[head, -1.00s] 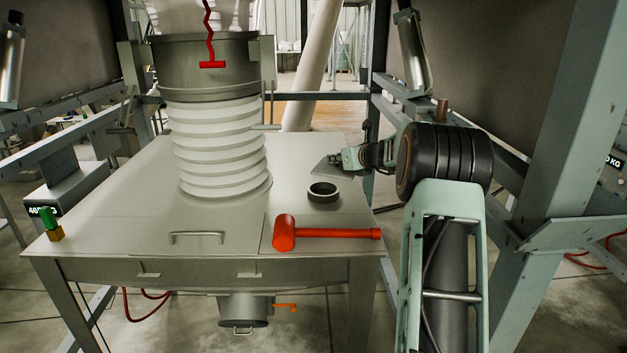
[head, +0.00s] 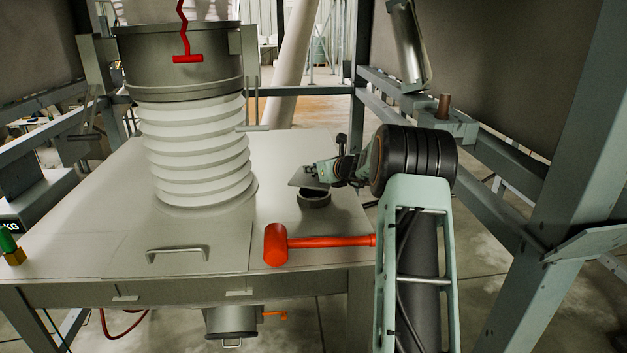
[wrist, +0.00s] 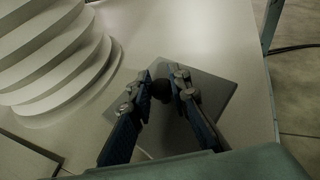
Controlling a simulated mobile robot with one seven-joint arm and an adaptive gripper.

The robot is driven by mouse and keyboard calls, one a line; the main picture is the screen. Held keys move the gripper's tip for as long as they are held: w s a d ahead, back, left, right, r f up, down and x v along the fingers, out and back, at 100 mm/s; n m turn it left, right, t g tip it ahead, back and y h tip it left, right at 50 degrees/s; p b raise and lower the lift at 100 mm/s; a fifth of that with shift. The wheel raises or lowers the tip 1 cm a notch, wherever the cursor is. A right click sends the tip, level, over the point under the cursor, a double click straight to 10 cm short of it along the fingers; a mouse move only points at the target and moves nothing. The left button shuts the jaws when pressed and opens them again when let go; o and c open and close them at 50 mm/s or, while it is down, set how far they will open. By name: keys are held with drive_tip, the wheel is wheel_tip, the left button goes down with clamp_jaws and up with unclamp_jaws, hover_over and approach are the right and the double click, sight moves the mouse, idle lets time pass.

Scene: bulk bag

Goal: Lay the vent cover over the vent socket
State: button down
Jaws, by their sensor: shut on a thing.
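The vent cover (head: 301,181) is a thin grey square plate. In the wrist view the vent cover (wrist: 215,92) shows a dark round knob (wrist: 160,91) between the fingers. My gripper (head: 318,173) is shut on that knob, and the fingers of my gripper (wrist: 162,86) stand on both sides of it. The vent socket (head: 314,201) is a short dark ring on the table top. The plate is in front of its back rim in the head view and looks slightly above it; the exact gap cannot be told. The socket is hidden in the wrist view.
A red mallet (head: 310,242) lies on the table (head: 90,240) in front of the socket. A white ribbed bellows (head: 195,150) stands to the left. A hatch lid with a handle (head: 177,253) is at the front. A steel post (head: 570,150) rises at right.

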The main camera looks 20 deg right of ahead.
sight(314, 176)
wheel_tip(314, 176, down, 3)
drive_tip(key=shift+f, duration=0.15)
drive_tip(key=shift+f+b, duration=0.35)
drive_tip(key=shift+b, duration=0.2)
drive_tip(key=shift+f+b, duration=0.25)
drive_tip(key=shift+b, duration=0.05)
drive_tip(key=c, duration=1.8)
unclamp_jaws()
drive_tip(key=shift+r, duration=0.2)
drive_tip(key=shift+r+p, duration=0.55)
drive_tip(key=shift+p, duration=0.3)
drive_tip(key=b+v, duration=0.2)
drive_tip(key=v, duration=1)
drive_tip(key=shift+d+b, duration=0.1)
drive_tip(key=shift+b, duration=0.2)
